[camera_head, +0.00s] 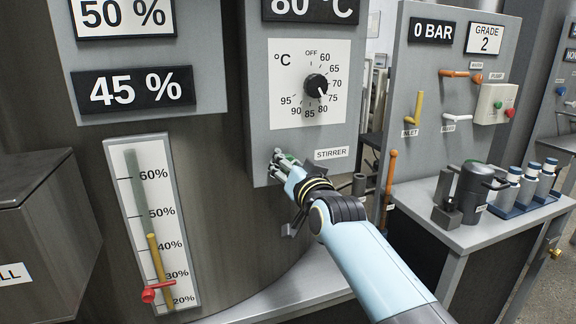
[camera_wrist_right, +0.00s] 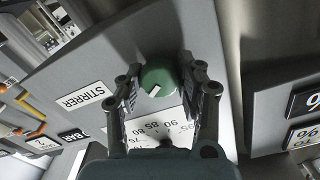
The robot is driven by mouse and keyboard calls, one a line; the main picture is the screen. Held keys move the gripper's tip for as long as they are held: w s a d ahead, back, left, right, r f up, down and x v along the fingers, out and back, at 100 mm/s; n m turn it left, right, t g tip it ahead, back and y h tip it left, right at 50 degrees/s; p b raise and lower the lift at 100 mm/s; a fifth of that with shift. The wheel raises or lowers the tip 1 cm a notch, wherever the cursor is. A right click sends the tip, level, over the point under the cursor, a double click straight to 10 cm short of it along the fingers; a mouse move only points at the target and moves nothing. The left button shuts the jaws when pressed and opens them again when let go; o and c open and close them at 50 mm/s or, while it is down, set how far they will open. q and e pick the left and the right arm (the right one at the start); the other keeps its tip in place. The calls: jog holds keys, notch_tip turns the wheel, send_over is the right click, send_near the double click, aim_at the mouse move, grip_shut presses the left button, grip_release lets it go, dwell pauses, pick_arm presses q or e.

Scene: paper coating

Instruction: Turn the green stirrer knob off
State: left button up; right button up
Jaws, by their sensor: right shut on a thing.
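The green stirrer knob (camera_wrist_right: 158,77) shows between the fingers of my right gripper (camera_wrist_right: 161,88) in the right wrist view. A white pointer mark is on its face, towards the lower left. The fingers are shut on the knob, one on each side. In the head view my right gripper (camera_head: 285,163) is at the lower part of the grey control panel (camera_head: 262,110), left of the STIRRER label (camera_head: 331,153). There the gripper mostly hides the knob. The label also shows in the right wrist view (camera_wrist_right: 83,96). My left gripper is not in view.
A black temperature dial (camera_head: 316,86) is above the gripper on the same panel. At right are a valve panel (camera_head: 432,70) and a bench (camera_head: 480,232) with a dark canister (camera_head: 473,188) and several bottles.

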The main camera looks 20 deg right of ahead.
jog(key=n+b, duration=0.1)
jog(key=n, duration=0.4)
jog(key=shift+n, duration=0.4)
jog(key=n, duration=0.5)
jog(key=shift+f+n, duration=0.1)
jog(key=shift+n, duration=0.2)
jog(key=o, duration=1.2)
jog(key=s, duration=1.2)
jog(key=shift+d, duration=0.15)
